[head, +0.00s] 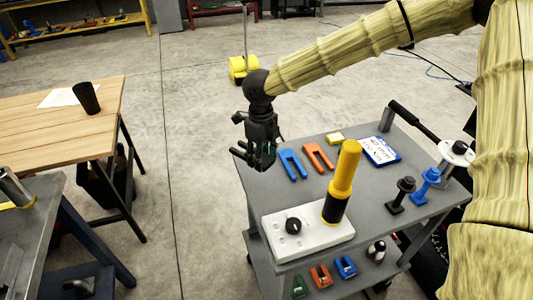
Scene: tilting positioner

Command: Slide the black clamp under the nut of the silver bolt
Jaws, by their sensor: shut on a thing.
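My gripper (261,158) hangs over the left back edge of the grey cart top (362,221), fingers pointing down. It is shut on a dark thing that blends with the black fingers; it looks like the black clamp, but its outline is unclear. No other black clamp shows on the cart.
A blue clamp (292,164) and an orange clamp (318,156) lie right of my gripper. A labelled blue-edged card (381,150) lies mid-back.

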